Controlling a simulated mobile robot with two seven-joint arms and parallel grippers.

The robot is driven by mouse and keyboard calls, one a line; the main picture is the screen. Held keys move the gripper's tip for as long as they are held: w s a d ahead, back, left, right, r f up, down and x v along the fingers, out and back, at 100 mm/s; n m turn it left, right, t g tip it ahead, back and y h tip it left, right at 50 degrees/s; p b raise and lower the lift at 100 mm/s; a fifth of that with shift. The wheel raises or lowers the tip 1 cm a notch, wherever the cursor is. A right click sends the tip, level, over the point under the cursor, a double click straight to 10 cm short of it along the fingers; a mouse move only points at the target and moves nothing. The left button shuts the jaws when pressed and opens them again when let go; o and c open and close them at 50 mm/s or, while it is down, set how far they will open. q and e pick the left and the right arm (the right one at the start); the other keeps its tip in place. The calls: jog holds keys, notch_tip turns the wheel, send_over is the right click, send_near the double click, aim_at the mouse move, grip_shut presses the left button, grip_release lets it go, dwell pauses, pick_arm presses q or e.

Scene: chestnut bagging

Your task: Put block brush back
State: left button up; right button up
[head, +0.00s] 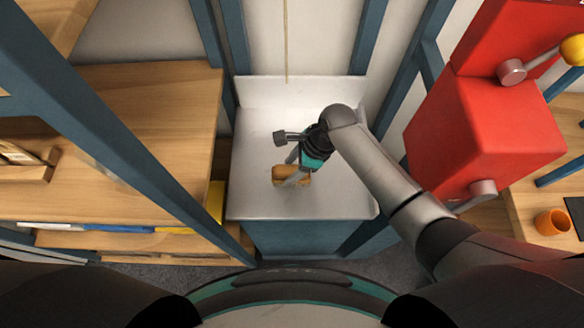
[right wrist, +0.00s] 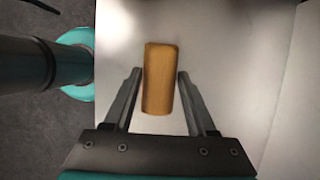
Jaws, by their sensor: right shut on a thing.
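The block brush (head: 281,174) is a small wooden block over the white work surface (head: 250,205) in the middle of the head view. My right gripper (head: 298,170) is shut on it. In the right wrist view the wooden block (right wrist: 160,78) lies lengthwise between the two fingers of the right gripper (right wrist: 156,80). The bristles are hidden. I cannot tell whether the block touches the white surface. My left gripper is not in view.
A wooden shelf unit (head: 150,90) with a blue frame stands at the left. A red machine (head: 480,130) with levers is at the right, with an orange cup (head: 551,222) beside it. The white surface is otherwise clear and has a raised back wall.

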jog(key=shift+s+f, duration=0.1)
jog(key=o, duration=1.2)
jog(key=p+v, duration=0.3)
jog(key=v, duration=0.9)
jog(key=shift+p, duration=0.4)
